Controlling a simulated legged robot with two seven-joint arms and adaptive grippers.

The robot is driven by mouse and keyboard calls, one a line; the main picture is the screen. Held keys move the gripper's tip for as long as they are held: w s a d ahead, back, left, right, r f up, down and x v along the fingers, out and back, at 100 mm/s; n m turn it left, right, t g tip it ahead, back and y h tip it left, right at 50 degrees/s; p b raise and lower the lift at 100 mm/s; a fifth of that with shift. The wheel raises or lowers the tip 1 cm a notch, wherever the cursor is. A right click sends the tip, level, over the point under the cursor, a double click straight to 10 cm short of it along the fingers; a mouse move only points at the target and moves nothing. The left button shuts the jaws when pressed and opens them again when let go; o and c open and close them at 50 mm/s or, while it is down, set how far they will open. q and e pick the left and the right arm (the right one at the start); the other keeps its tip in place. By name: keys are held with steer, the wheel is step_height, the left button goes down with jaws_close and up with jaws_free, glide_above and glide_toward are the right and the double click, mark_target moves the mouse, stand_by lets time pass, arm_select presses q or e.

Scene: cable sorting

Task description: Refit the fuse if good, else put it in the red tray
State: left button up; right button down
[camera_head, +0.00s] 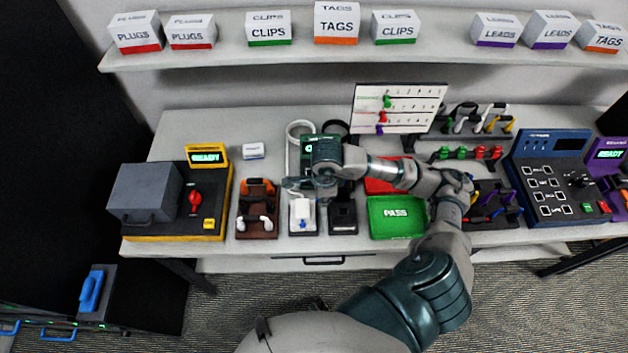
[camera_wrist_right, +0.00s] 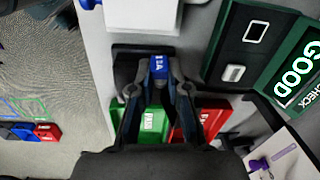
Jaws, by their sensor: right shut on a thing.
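My right gripper (camera_head: 292,183) reaches left over the bench between the tester and the front blocks. In the right wrist view its fingers (camera_wrist_right: 157,85) are shut on a blue fuse (camera_wrist_right: 158,68) with pale lettering like "13A". The fuse cannot be made out in the head view. The green tester (camera_wrist_right: 290,75) shows "GOOD"; my arm partly covers it (camera_head: 308,145) in the head view. A white block (camera_head: 302,215) with a blue part and a black block (camera_head: 343,217) stand in front. The red tray (camera_head: 378,187) is partly hidden by my arm, behind the green PASS tray (camera_head: 397,230). My left gripper is out of view.
A yellow-edged station (camera_head: 180,238) with a grey box and red knob stands left, next to a brown rack (camera_head: 257,225). Cable racks (camera_head: 470,150) and a blue panel (camera_head: 553,180) stand right. A pegged white board (camera_head: 398,108) stands behind. The back left bench is mostly clear.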

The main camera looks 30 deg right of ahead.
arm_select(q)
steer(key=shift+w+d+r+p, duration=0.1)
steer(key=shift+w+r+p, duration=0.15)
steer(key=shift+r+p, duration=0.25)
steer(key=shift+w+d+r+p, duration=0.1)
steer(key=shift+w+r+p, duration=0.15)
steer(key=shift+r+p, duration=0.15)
arm_select(e)
steer(key=r, duration=0.1)
steer(key=s+r, duration=0.2)
steer(key=shift+s+a+r, duration=0.1)
steer(key=shift+s+a, duration=0.05)
steer(key=shift+a, duration=0.15)
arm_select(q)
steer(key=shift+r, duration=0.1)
